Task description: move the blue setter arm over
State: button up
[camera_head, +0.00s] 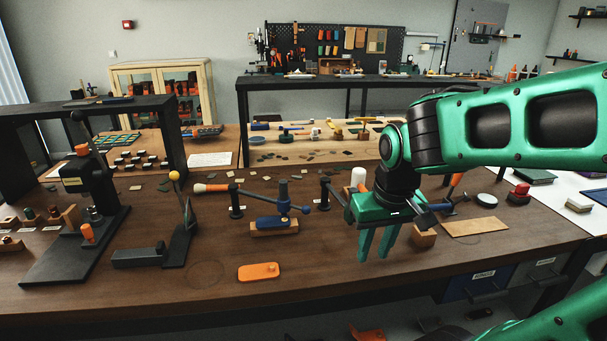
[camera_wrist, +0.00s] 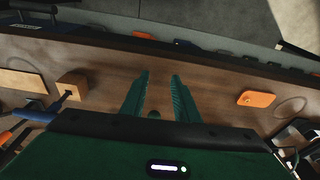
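A blue arm (camera_head: 289,208) with a round knob and an upright post stands mid-table in the head view. Under it a blue block (camera_head: 272,222) lies on a wooden base (camera_head: 274,231). My gripper (camera_head: 373,259) is to the right of this arm and apart from it, fingers pointing down over the front of the table. In the wrist view my gripper (camera_wrist: 160,75) shows two separate fingers with bare tabletop between them. At lower left there, another blue bar (camera_wrist: 34,115) lies near a wooden block (camera_wrist: 72,85). I cannot tell which blue part is the setter arm.
An orange plate (camera_head: 259,271) lies near the front edge. Dark posts (camera_head: 236,204) (camera_head: 325,192) stand left of my gripper. A wooden block (camera_head: 424,238) is close on its right. A black press (camera_head: 85,180) stands at far left. The front strip of table is fairly clear.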

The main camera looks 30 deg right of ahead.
jog(key=w+a+n, duration=0.1)
jog(key=w+a, duration=0.1)
jog(key=w+a+n+t, duration=0.1)
jog(key=w+a, duration=0.2)
jog(key=w+a+r+n+t, duration=0.1)
jog(key=w+a, duration=0.1)
jog(key=shift+w+a+y, duration=0.3)
jog(key=shift+w+a, duration=0.05)
jog(key=w+r+g, duration=0.1)
jog(key=w+r, duration=0.2)
jog(key=w+r+g, duration=0.1)
jog(key=w+r, duration=0.2)
jog(key=w+d+r+n+g, duration=0.1)
jog(key=w+r+g, duration=0.1)
jog(key=w+r, duration=0.1)
jog(key=shift+w+r, duration=0.1)
jog(key=shift+w, duration=0.5)
jog(key=shift+w+d+r, duration=0.1)
jog(key=shift+w+r, duration=0.05)
jog(key=shift+r, duration=0.15)
notch_tip(320, 180, down, 8)
jog(key=shift+f, duration=0.1)
jog(key=shift+c, duration=0.3)
jog(key=c, duration=0.5)
